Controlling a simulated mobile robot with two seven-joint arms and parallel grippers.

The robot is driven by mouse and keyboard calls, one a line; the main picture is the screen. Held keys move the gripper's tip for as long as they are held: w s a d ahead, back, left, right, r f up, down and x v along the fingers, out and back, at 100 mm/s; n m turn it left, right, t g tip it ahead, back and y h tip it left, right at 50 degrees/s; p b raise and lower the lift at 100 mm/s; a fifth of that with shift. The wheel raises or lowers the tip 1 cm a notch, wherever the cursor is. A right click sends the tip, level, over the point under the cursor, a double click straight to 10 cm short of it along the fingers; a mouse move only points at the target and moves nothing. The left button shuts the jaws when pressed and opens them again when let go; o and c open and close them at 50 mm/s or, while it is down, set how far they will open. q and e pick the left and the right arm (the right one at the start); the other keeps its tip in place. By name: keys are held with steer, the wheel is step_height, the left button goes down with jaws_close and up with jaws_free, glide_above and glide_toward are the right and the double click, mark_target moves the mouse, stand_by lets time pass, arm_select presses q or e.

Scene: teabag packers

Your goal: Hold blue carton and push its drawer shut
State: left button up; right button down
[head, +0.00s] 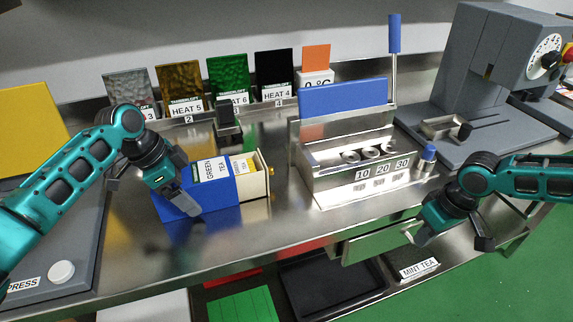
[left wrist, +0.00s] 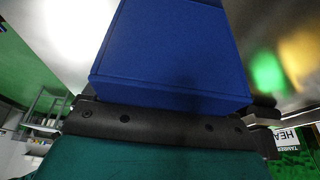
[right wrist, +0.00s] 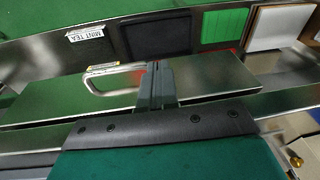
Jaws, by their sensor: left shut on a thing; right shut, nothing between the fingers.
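The blue carton (head: 226,208) lies on the steel counter with a green tea label on top. Its cream drawer (head: 256,184) sticks out on the right side, with packets inside and a brass knob (head: 271,170) on its end. My left gripper (head: 183,200) is shut on the left part of the carton; the carton fills the middle of the left wrist view (left wrist: 172,52). My right gripper (head: 424,232) is shut and empty, well to the right of the carton, by a steel drawer under the counter. Its closed fingers (right wrist: 156,84) show beside that drawer's handle, and the brass knob shows at the lower right (right wrist: 295,162).
A steel machine with a blue top (head: 343,98) stands between the carton and my right arm. The steel under-counter drawer (head: 378,243) is beside my right gripper. A row of coloured sample plates (head: 229,78) stands behind. Counter in front of the carton is clear.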

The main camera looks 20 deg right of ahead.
steer(key=w+a+r+n+t+y, duration=0.3)
steer(key=w+r+t, duration=0.5)
steer(key=w+r, duration=1.3)
steer(key=s+a+f+m+g, duration=0.1)
steer(key=a, duration=0.4)
steer(key=s+a+f+m+g+y, duration=0.1)
steer(key=a+f+g, duration=0.1)
steer(key=a, duration=0.3)
steer(key=s+a+f+m+g, duration=0.1)
steer(key=a, duration=0.4)
steer(key=shift+s+a+f+y, duration=0.2)
steer(key=shift+s+y, duration=0.1)
steer(key=shift+s, duration=0.1)
steer(key=shift+a+f, duration=0.2)
steer(key=shift+a, duration=0.05)
steer(key=x, duration=0.9)
steer(key=shift+a+f, duration=0.1)
steer(key=shift+f, duration=0.15)
